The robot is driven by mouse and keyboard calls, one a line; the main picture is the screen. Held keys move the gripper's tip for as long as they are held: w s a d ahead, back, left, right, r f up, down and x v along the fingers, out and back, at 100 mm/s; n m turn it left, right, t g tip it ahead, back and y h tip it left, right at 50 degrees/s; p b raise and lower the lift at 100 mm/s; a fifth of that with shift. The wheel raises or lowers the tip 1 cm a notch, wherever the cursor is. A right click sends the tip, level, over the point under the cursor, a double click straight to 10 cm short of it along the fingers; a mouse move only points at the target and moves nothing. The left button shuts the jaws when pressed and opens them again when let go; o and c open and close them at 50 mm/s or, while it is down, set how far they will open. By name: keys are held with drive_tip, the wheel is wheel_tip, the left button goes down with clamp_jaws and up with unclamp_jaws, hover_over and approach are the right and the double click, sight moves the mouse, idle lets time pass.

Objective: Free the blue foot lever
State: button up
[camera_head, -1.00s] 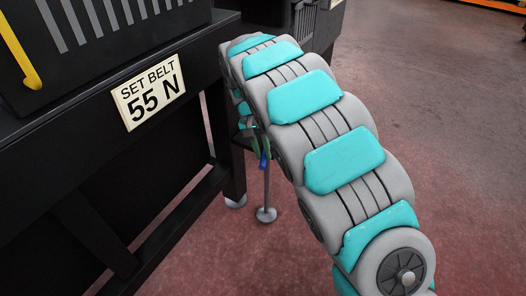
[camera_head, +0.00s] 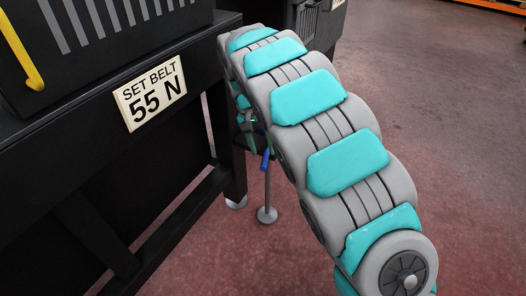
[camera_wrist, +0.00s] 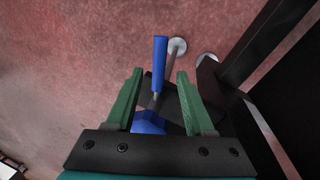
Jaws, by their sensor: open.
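The blue foot lever (camera_wrist: 160,63) shows in the wrist view as an upright blue handle with a thin grey stem and a blue lower part (camera_wrist: 148,122). My gripper (camera_wrist: 160,75) is open, with one green finger on each side of the lever's line in that view. Gaps show between both fingers and the handle, and I see no contact. In the head view the lever (camera_head: 265,159) is a small blue piece beside the table leg, just right of and below my gripper (camera_head: 250,139). My arm hides part of this area.
The black table frame (camera_head: 150,190) stands on the left with a "SET BELT 55 N" sign (camera_head: 151,93). A thin grey post with a round foot (camera_head: 267,215) stands below the lever. The reddish floor (camera_head: 450,130) at right is clear.

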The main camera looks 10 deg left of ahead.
drive_tip(key=shift+a+r, duration=0.25)
drive_tip(key=shift+r, duration=1.1)
drive_tip(key=shift+a+r, duration=0.25)
drive_tip(key=shift+r, duration=1.05)
drive_tip(key=s+d+r+p, duration=0.1)
drive_tip(key=s+d+r, duration=0.2)
drive_tip(key=s+d, duration=0.3)
drive_tip(key=s+d+r+m+g+p, duration=0.1)
drive_tip(key=s+d+r, duration=0.2)
drive_tip(key=d, duration=0.5)
drive_tip(key=s+d+r+p, duration=0.1)
drive_tip(key=s+d+r, duration=0.2)
drive_tip(key=s+d, duration=0.3)
drive_tip(key=s+d+f+y+p, duration=0.1)
drive_tip(key=s+d, duration=0.2)
drive_tip(key=s, duration=0.8)
drive_tip(key=s+d+f+n+y+p, duration=0.1)
drive_tip(key=s+d, duration=0.3)
drive_tip(key=s, duration=0.7)
drive_tip(key=shift+s+f+g, duration=0.15)
drive_tip(key=shift+f+g, duration=0.25)
drive_tip(key=shift+f, duration=0.35)
